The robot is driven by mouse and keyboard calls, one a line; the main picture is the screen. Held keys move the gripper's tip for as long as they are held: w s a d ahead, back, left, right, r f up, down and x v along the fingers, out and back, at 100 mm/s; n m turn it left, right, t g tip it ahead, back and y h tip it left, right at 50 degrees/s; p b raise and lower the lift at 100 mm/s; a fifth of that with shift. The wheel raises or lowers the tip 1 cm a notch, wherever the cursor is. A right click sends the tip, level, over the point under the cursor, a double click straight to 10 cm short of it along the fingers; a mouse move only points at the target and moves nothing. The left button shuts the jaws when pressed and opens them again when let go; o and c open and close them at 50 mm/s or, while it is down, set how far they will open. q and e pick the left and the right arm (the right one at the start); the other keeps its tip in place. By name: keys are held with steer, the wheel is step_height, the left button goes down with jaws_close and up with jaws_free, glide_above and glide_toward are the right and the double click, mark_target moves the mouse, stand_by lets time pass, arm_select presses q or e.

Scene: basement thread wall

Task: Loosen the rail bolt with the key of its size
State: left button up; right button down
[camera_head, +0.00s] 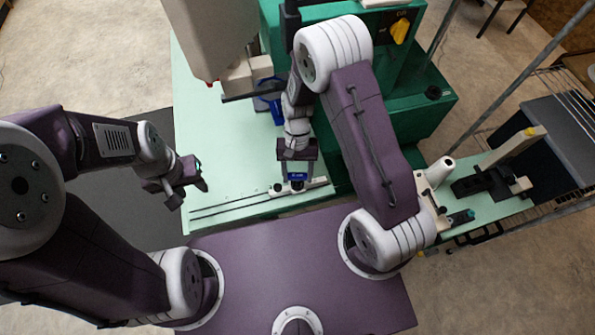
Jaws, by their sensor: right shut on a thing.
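My right gripper (297,172) points down over the front part of the pale green table top, shut on a small blue piece (297,177) with white lettering. Whether that piece is a key cannot be told. Just under it lies a pale rail block (310,186), with thin dark rods (235,206) running left from it along the table. The gripper hides what is directly below, and I cannot make out the rail bolt.
The pale green table (215,160) is largely clear at left. A green machine (420,110) with a yellow knob (400,30) stands behind the right arm. A blue object (268,100) sits near a white machine head (210,35). A black fixture (490,182) stands at right, beside a wire rack (568,95).

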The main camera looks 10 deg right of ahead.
steer(key=n, duration=0.1)
steer(key=n+h+p, duration=0.1)
steer(key=n, duration=0.2)
steer(key=shift+w+a+r+n+p, duration=0.15)
steer(key=shift+w+r+n+p, duration=0.1)
steer(key=shift+n+p, duration=0.1)
steer(key=shift+c, duration=2.1)
jaws_free()
steer(key=shift+f, duration=0.25)
steer(key=v, duration=0.2)
steer(key=s+v, duration=0.1)
steer(key=v, duration=0.1)
steer(key=shift+r+b, duration=0.15)
steer(key=shift+b, duration=0.25)
steer(key=s+d+r, duration=0.7)
steer(key=s+d, duration=0.1)
steer(key=s, duration=0.1)
steer(key=shift+w+d+r+m+t, duration=0.15)
steer(key=shift+w+r+m+t, duration=0.25)
steer(key=shift+w+r+t, duration=0.3)
steer(key=shift+w+d+r+m+t, duration=0.15)
steer(key=shift+w+r+m+t, duration=0.25)
steer(key=shift+w+t, duration=0.5)
steer(key=shift+w+d+r+m+t, duration=0.15)
steer(key=shift+w+r+m+t, duration=0.2)
steer(key=shift+w+r+t, duration=0.4)
